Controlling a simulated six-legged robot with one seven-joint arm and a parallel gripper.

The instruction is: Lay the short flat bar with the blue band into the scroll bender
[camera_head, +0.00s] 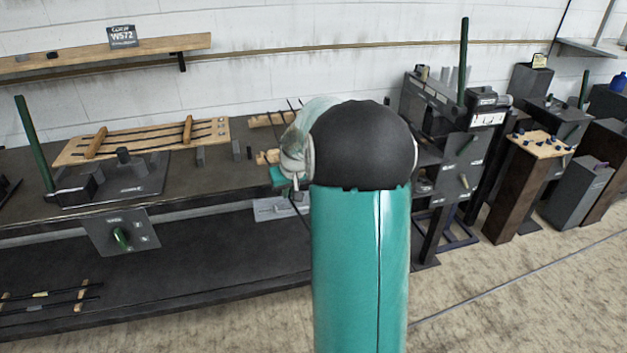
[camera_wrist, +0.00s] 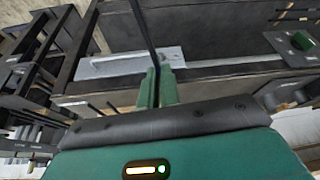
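My gripper (camera_wrist: 159,86) shows in the wrist view with its two green fingers close together on a thin dark bar (camera_wrist: 144,30). The bar runs from the fingertips to the top edge of that view. No blue band shows on it. In the head view my teal arm hides most of the gripper, and a thin dark length shows just left of the arm, below the bench edge. A dark bending machine (camera_head: 130,178) with a green lever stands on the bench at the left; I cannot tell whether it is the scroll bender. It is apart from my gripper.
A wooden rack (camera_head: 75,152) of dark bars lies behind the left machine. More bars rest on the lower shelf (camera_head: 200,282). A larger machine (camera_head: 440,98) with a tall green lever stands right of my arm. Pedestals stand farther right. The floor (camera_head: 520,300) in front is clear.

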